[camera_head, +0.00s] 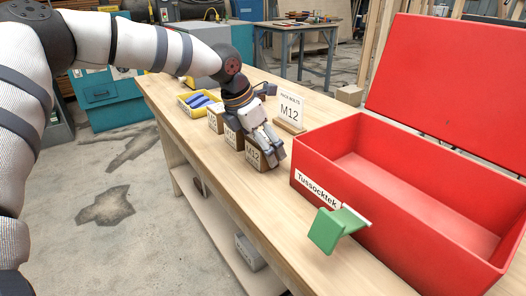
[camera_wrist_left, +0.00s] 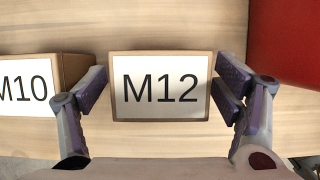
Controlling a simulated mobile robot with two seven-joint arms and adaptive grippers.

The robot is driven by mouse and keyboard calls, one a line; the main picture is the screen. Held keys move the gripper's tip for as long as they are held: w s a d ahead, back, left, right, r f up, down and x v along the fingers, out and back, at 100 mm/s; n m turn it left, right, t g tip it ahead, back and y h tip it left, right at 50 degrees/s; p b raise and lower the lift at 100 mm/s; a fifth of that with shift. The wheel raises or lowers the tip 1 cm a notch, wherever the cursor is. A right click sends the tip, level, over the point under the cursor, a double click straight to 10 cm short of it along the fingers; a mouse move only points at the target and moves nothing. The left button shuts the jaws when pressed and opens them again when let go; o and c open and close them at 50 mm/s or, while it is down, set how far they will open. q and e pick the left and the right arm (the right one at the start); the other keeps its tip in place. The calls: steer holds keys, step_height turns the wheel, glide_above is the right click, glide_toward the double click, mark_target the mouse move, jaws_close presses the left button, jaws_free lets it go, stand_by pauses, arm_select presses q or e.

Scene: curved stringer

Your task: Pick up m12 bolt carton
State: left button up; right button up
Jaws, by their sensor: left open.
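The M12 bolt carton (camera_head: 254,156) is a small brown box with a white M12 label, standing on the wooden workbench at the near end of a row of cartons. My left gripper (camera_head: 275,150) is at this carton and partly covers it in the head view. In the left wrist view the M12 carton (camera_wrist_left: 160,86) lies between the two open fingers of my left gripper (camera_wrist_left: 163,95). A small gap shows at each side of the carton, the left one wider. My right gripper is not in view.
The M10 carton (camera_wrist_left: 28,85) stands close to the left finger. Another carton (camera_head: 215,123) and a yellow bin (camera_head: 186,108) are farther along the workbench (camera_head: 235,195). An M12 sign (camera_head: 290,108) stands behind. An open red toolbox (camera_head: 395,205) with a green latch (camera_head: 335,229) is at right.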

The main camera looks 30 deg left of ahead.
arm_select(q)
steer(key=shift+r, duration=0.15)
steer(key=c, duration=1.5)
